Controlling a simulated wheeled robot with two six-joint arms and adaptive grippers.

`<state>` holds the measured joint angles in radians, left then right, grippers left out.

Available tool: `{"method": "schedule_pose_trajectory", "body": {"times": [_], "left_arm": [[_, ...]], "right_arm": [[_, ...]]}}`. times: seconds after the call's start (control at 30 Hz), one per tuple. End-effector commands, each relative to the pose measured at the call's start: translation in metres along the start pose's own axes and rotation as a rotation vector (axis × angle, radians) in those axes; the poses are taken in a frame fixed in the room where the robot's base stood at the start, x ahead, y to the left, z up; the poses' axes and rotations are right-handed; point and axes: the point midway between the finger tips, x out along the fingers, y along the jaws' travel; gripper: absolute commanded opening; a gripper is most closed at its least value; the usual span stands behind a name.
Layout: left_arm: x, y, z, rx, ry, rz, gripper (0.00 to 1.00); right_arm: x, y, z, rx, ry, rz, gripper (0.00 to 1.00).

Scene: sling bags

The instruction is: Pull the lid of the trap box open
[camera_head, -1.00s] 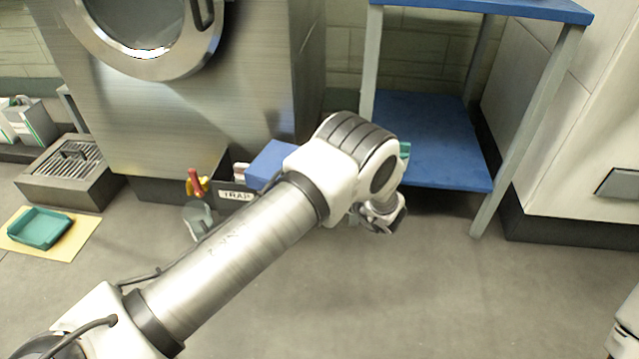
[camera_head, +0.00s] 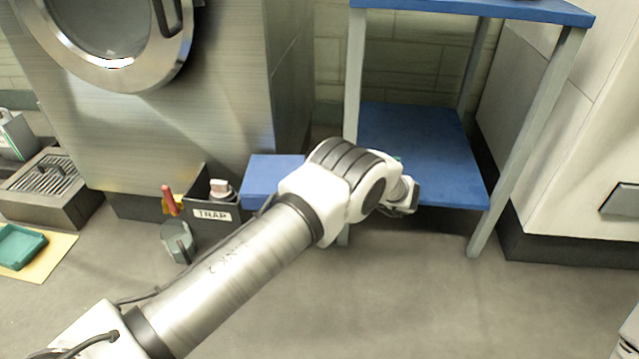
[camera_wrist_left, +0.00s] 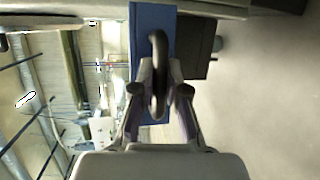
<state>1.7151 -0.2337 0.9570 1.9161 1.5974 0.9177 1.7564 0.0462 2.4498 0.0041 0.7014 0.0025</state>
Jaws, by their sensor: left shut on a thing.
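The trap box (camera_head: 205,232) is a dark box with a white TRAP label, low at the front of the steel machine. Its blue lid (camera_head: 268,178) lies to the right of the label, with its right part hidden behind my left arm. In the left wrist view the blue lid (camera_wrist_left: 143,20) carries a black loop handle (camera_wrist_left: 158,50). My left gripper (camera_wrist_left: 159,92) is shut on this handle.
A blue two-level shelf table (camera_head: 425,150) stands right of the machine (camera_head: 225,100), its legs close to my arm. A green tray (camera_head: 18,246) lies at left. The front floor is clear.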

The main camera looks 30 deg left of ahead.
Motion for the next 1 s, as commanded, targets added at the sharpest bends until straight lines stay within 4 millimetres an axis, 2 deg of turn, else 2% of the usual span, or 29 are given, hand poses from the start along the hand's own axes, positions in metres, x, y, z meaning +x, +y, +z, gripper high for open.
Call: {"method": "schedule_pose_trajectory", "body": {"times": [0.07,0.1,0.17,0.2,0.47,0.57,0.67,0.9,1.0], "left_arm": [[0.001,-0.001,-0.001,0.001,0.001,-0.001,0.0],[0.001,-0.001,-0.001,0.001,0.001,0.0,0.16],[0.001,-0.001,-0.001,0.001,0.001,0.0,0.38],[0.001,-0.001,-0.001,0.001,0.001,0.0,0.39],[0.0,0.0,0.0,0.0,0.0,0.0,0.39],[-0.006,0.0,0.0,0.0,-0.001,0.001,0.39],[-0.023,0.0,0.0,-0.001,-0.002,0.0,0.39],[-0.084,-0.001,0.0,-0.002,-0.003,-0.001,0.39],[-0.104,-0.001,0.0,-0.001,-0.001,-0.001,0.39]], "right_arm": [[0.0,0.0,0.0,0.0,0.0,0.0,0.42],[0.0,0.0,0.0,0.0,0.0,0.0,0.42],[0.0,0.0,0.0,0.0,0.0,0.0,0.42],[0.0,0.0,0.0,0.0,0.0,0.0,0.42],[0.0,0.0,0.0,0.0,0.0,0.0,0.42],[0.0,0.0,0.0,0.0,-0.001,0.0,0.42],[0.0,0.0,0.0,0.0,-0.001,0.0,0.42],[0.0,0.0,0.0,0.0,0.0,0.0,0.42],[0.0,0.0,0.0,0.0,0.0,0.0,0.42]]}}
